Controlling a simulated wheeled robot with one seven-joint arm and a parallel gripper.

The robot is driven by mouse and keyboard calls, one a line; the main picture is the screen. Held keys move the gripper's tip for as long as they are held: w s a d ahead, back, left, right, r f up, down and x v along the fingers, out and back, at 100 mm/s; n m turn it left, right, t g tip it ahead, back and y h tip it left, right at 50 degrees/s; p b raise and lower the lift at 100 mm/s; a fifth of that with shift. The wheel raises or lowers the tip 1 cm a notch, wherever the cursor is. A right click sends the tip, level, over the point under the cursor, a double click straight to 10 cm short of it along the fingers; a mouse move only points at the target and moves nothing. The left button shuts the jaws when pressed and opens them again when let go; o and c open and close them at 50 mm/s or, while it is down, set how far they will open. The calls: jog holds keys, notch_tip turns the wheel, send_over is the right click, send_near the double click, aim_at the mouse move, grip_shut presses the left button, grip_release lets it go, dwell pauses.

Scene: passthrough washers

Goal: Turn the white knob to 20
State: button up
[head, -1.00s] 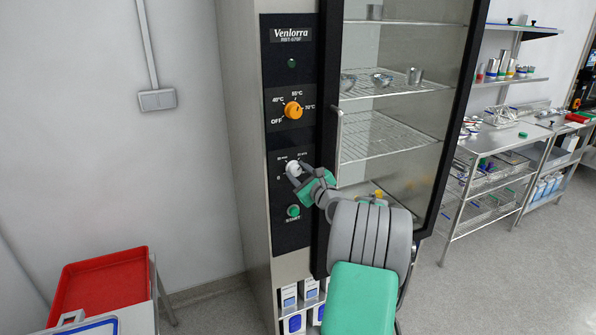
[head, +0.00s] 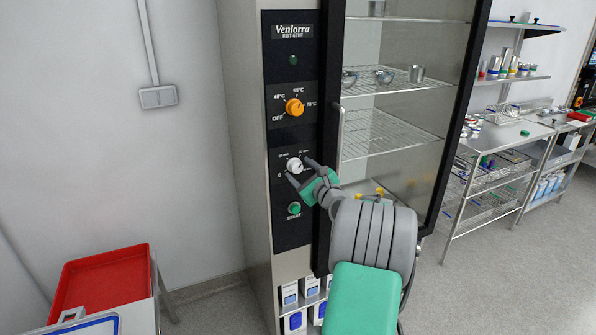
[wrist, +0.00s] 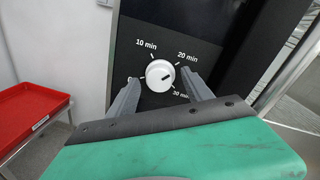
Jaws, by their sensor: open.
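The white knob (head: 294,165) is on the black control panel, below the orange knob. In the wrist view the white knob (wrist: 160,75) sits among the labels 0, 10 min, 20 min and 30 min. A short dark mark on it points right, between the 20 min and 30 min labels. My gripper (head: 299,169) is open in front of the panel. In the wrist view my gripper's fingers (wrist: 162,78) stand on either side of the knob, with gaps between them and it.
The orange temperature knob (head: 294,107) is above, and the green START button (head: 294,209) is below. The glass door (head: 400,130) and its handle are close on the right. A red tray (head: 100,280) stands at lower left.

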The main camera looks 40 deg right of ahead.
jog(key=b+v, duration=0.1)
jog(key=v, duration=0.5)
jog(key=shift+s, duration=0.4)
jog(key=shift+a, duration=0.15)
